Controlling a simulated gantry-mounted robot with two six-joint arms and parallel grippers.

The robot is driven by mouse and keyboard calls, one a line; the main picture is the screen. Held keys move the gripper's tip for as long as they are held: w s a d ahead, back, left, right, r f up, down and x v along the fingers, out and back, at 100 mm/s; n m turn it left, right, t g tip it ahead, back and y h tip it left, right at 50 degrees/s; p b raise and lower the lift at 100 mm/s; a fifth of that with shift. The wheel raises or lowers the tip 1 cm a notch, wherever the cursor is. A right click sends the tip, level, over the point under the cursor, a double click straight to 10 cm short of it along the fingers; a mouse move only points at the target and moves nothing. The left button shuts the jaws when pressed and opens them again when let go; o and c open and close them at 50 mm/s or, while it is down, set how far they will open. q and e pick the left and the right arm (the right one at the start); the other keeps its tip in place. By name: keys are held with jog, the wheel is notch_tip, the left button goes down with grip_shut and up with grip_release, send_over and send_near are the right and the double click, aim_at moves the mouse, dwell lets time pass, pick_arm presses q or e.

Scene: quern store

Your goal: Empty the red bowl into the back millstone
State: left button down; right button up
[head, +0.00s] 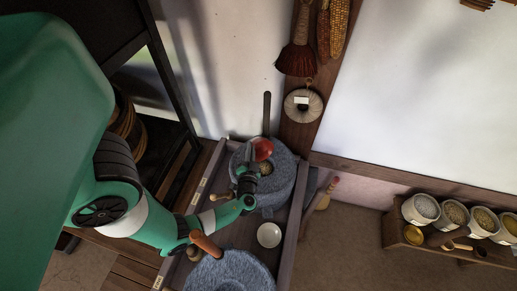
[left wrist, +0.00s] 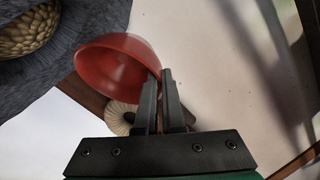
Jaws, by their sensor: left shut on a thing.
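The red bowl (head: 263,148) is in my left gripper (head: 250,167), above the back millstone (head: 281,185). In the left wrist view, the fingers of my left gripper (left wrist: 167,75) are shut on the rim of the red bowl (left wrist: 112,65). The bowl looks tilted, and I see no grain in the part that shows. The grey millstone (left wrist: 85,22) beside it has a hollow holding tan grain (left wrist: 28,30); the hollow also shows in the head view. My right gripper is not in view.
A second grey millstone (head: 232,272) with a wooden handle (head: 206,246) is at the front. A small white bowl (head: 269,235) sits between the stones in the wooden tray (head: 294,226). A dark upright handle (head: 267,112) rises behind the bowl. Grain pots (head: 455,214) stand on a right shelf.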

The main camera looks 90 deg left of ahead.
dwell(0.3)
pick_arm(q)
notch_tip(320, 180, up, 8)
jog(key=p, duration=0.6)
jog(key=shift+r, duration=0.1)
